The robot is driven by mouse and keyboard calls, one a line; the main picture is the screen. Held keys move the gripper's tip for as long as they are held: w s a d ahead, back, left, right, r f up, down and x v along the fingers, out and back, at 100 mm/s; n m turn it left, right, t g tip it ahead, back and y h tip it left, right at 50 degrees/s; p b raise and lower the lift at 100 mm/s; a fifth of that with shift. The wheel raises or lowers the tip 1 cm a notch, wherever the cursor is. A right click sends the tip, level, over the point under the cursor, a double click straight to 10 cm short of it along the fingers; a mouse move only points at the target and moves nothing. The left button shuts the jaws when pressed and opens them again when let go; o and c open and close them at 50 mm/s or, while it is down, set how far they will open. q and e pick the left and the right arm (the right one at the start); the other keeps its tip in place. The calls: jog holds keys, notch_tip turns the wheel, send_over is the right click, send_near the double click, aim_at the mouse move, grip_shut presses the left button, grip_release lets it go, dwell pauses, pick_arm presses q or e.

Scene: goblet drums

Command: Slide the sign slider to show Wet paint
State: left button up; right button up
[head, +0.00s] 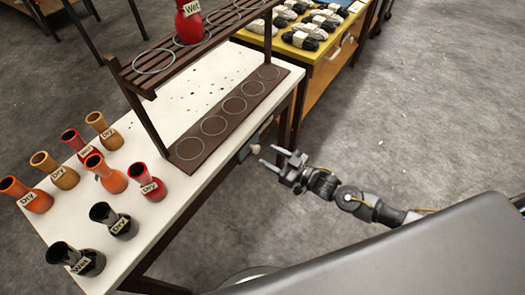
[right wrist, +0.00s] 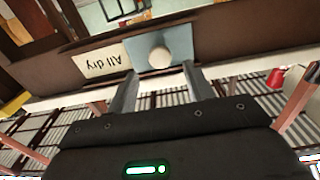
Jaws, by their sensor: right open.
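The sign slider (right wrist: 178,40) is a blue-grey plate with a round pale knob (right wrist: 160,57), set on the dark front edge of the table. Left of the plate in the right wrist view, a cream sign (right wrist: 99,62) reads "All dry", upside down. No "Wet paint" text shows. In the head view the knob (head: 256,149) stands out from the table's side. My right gripper (head: 267,157) is open, its fingertips pointing at the knob. In the right wrist view the fingertips (right wrist: 160,72) lie either side of the knob; I cannot tell whether they touch it. My left gripper is not in view.
A white table (head: 122,190) holds several orange, red, tan and black drums labelled Dry or Wet. A dark two-level rack (head: 187,150) with ring marks stands on it, a red drum (head: 189,22) on top. A yellow table (head: 325,60) with dark bundles stands behind. Floor on the right is clear.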

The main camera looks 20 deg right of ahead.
aim_at(258, 150)
jog(key=shift+x, duration=1.9)
jog(key=shift+c, duration=0.4)
grip_shut()
